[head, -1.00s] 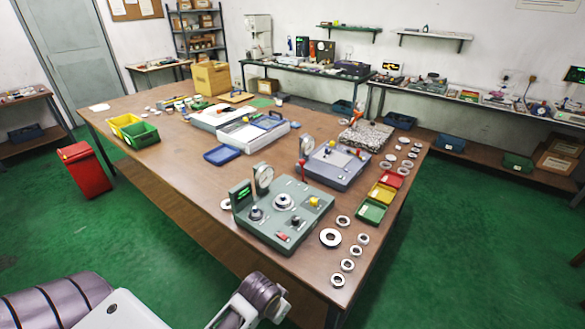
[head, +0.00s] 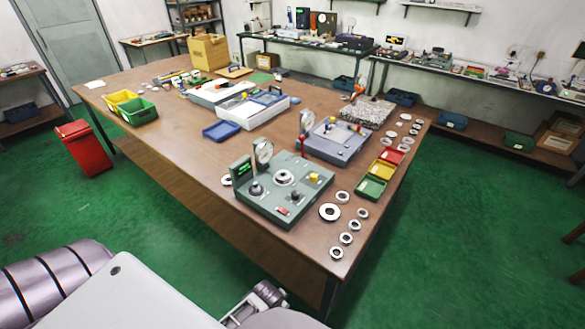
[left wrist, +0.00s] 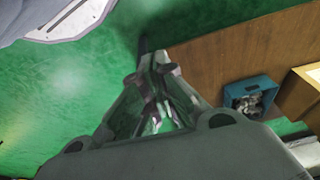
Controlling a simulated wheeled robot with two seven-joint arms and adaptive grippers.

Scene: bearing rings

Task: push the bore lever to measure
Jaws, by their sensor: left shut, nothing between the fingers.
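A green measuring station (head: 270,211) stands at the near end of the wooden table, with a dial gauge (head: 263,153), a lit display (head: 242,171), a ring-shaped seat (head: 284,178), dark knobs and a yellow knob (head: 314,178). Behind it is a blue-grey station (head: 340,152) with a dial and a red upright part (head: 301,143). I cannot tell which part is the bore lever. My left gripper (left wrist: 155,68) is shut and empty in the left wrist view, over green floor beside a brown surface, apart from both stations.
Several bearing rings (head: 329,212) lie along the table's right edge, by green, yellow and red trays (head: 371,189). A blue tray (head: 221,131) and white-topped cases lie farther back. A red bin (head: 83,148) stands on the floor. The table's near-left stretch is clear.

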